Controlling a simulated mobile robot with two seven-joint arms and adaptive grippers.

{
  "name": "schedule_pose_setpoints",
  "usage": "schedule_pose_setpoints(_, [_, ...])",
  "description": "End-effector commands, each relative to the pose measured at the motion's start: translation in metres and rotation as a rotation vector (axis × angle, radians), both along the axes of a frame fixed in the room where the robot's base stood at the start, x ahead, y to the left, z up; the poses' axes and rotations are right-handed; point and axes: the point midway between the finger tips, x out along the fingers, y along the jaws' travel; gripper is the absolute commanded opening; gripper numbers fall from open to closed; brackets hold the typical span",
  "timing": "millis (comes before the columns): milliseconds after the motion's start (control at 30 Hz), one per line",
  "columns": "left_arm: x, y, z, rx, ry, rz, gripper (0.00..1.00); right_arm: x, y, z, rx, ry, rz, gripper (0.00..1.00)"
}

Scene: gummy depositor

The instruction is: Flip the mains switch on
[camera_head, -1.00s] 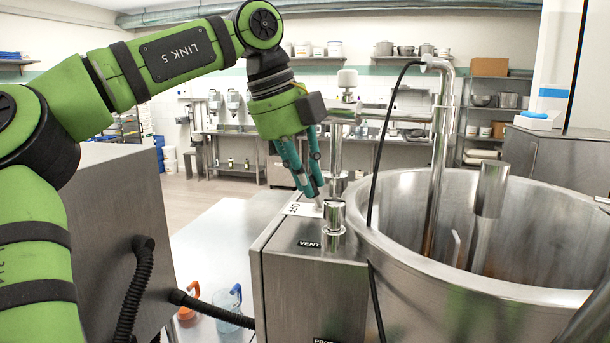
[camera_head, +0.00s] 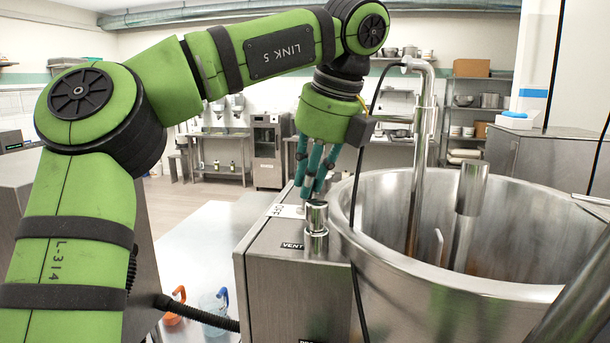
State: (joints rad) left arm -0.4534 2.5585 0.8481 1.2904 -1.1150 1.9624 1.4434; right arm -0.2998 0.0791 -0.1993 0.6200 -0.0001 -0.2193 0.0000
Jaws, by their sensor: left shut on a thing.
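My left gripper (camera_head: 307,195) reaches down from the upper middle onto the top of a steel cabinet (camera_head: 300,285), left of a large pot. Its teal fingers are closed together at a small white label plate (camera_head: 285,210) with dark lettering that I cannot read fully. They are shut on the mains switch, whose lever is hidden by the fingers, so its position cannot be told. A shiny vent cap (camera_head: 316,215) stands just in front of the fingertips, beside a black VENT label (camera_head: 292,245). My right gripper is not in view.
The large steel pot (camera_head: 460,285) fills the right, with an upright pipe (camera_head: 418,150) and a black cable (camera_head: 356,200) close to the fingers. An orange-handled jug (camera_head: 173,308) and a blue-handled jug (camera_head: 215,305) stand low on the left. Shelves line the back wall.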

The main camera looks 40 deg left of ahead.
Motion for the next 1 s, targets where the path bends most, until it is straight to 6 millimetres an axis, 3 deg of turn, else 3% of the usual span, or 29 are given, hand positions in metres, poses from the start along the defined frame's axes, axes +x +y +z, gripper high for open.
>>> schedule_pose_setpoints(567, [0.0013,-0.0018,-0.001,0.035,0.019,0.0,0.0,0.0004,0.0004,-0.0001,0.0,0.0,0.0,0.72])
schedule_pose_setpoints(600, [0.0013,-0.0018,-0.001,0.034,0.018,0.0,0.31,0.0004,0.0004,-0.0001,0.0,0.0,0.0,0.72])
schedule_pose_setpoints(633, [0.0013,-0.0018,-0.001,0.035,0.019,0.0,0.42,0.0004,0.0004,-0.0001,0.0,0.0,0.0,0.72])
schedule_pose_setpoints(1000, [0.0011,-0.0018,-0.0006,0.033,0.019,0.0,0.42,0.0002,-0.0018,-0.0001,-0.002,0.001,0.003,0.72])
